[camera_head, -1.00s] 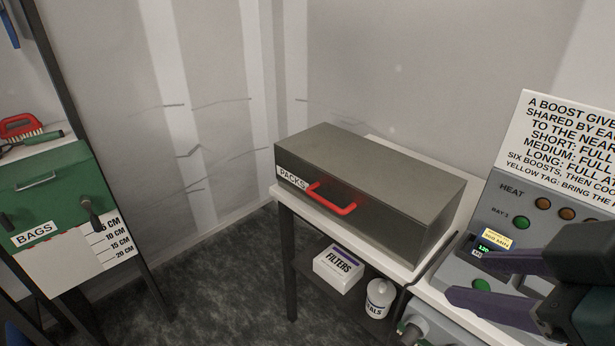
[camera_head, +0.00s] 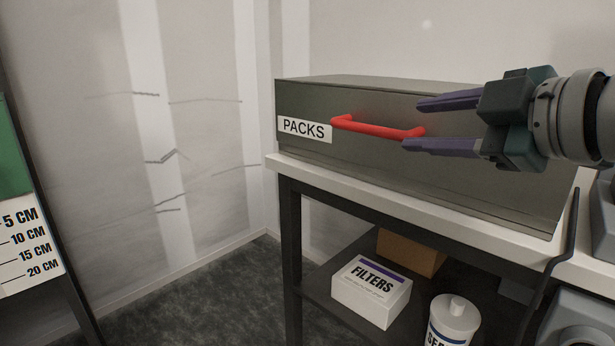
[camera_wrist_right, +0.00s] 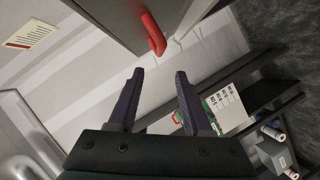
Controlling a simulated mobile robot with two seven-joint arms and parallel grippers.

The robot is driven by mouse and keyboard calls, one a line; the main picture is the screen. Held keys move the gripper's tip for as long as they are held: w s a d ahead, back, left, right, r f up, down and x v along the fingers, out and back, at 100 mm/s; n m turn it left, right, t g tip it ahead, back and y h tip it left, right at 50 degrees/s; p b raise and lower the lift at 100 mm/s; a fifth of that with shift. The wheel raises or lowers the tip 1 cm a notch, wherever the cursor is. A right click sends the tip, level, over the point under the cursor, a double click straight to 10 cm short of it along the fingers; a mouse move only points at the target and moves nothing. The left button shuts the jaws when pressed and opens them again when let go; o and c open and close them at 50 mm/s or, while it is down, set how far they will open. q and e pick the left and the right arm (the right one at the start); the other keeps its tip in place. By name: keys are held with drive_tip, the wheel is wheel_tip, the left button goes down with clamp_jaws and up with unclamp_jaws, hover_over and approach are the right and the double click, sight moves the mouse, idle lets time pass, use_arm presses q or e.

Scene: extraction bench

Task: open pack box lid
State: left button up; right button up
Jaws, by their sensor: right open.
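The pack box (camera_head: 360,165) is a dark grey box with a shut lid, a "PACKS" label (camera_head: 304,129) and a red handle (camera_head: 375,129) on its front. My right gripper (camera_head: 411,124) comes in from the right, open and empty, with its fingertips near the right end of the handle. In the right wrist view the red handle (camera_wrist_right: 152,33) lies ahead of the gap between the open fingers (camera_wrist_right: 160,75), apart from them. The box (camera_wrist_right: 112,18) shows at the top there. My left gripper is not in view.
The box stands on a white-topped table (camera_head: 340,185). A lower shelf holds a "FILTERS" box (camera_head: 371,291), a white bottle (camera_head: 452,322) and a brown box (camera_head: 410,252). A rack with a length scale (camera_head: 28,243) stands at the left. The floor between is clear.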

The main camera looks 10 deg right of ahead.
sight(382, 130)
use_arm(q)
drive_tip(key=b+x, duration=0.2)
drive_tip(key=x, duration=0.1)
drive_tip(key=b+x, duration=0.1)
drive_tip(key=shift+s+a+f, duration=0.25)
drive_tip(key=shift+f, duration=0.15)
use_arm(e)
drive_tip(key=shift+n, duration=0.3)
drive_tip(key=x, duration=1.1)
drive_tip(key=shift+w+d+f, duration=0.25)
drive_tip(key=shift+w+f, duration=0.05)
drive_tip(key=shift+c, duration=0.3)
drive_tip(key=c, duration=0.5)
clamp_jaws()
